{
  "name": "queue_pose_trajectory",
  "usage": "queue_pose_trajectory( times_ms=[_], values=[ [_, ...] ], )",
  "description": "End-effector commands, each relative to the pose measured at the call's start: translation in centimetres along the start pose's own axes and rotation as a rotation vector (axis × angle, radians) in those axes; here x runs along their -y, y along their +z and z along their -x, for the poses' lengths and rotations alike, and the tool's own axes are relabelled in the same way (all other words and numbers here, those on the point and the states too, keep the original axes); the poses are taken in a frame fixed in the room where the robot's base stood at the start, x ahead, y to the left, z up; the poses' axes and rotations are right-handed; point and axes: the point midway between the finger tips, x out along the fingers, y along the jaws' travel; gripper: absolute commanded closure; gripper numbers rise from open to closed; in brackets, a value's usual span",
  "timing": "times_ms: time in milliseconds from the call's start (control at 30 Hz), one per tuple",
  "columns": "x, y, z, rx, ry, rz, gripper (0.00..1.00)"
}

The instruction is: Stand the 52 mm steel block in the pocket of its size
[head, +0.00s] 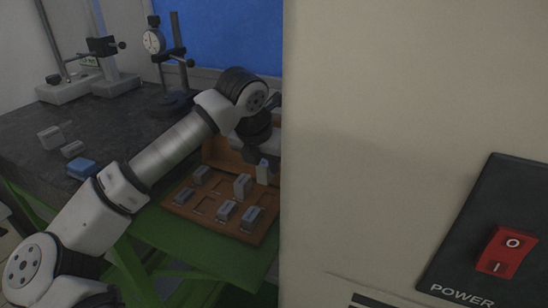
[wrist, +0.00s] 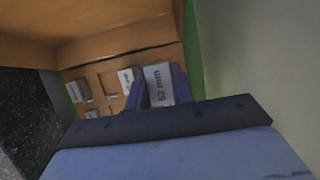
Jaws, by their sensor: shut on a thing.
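The steel block marked 52 mm (wrist: 159,86) is between the two fingers of my gripper (wrist: 161,92) in the wrist view. In the head view my gripper (head: 265,155) is shut on this block (head: 263,174), upright at the tray's back right. I cannot tell whether its lower end is clear of the tray. The wooden tray (head: 190,214) has several pockets; several grey blocks stand in it, and some pockets, such as an empty pocket (head: 208,206), are bare. The pocket under the held block is hidden.
A beige cabinet (head: 400,90) with a red power switch (head: 505,250) stands close on the right and hides the bench beyond. The tray's wooden back (head: 215,152) rises behind. Loose grey blocks (head: 50,138), a blue item (head: 82,168) and gauge stands (head: 178,60) are on the dark plate.

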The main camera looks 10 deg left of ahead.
Motion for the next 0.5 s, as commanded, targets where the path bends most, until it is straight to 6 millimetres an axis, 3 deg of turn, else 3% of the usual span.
queue_pose_trajectory(
  times_ms=[500],
  values=[
    [0.0,-1.8,-4.2,0.001,-0.001,0.001,1.00]
  ],
)
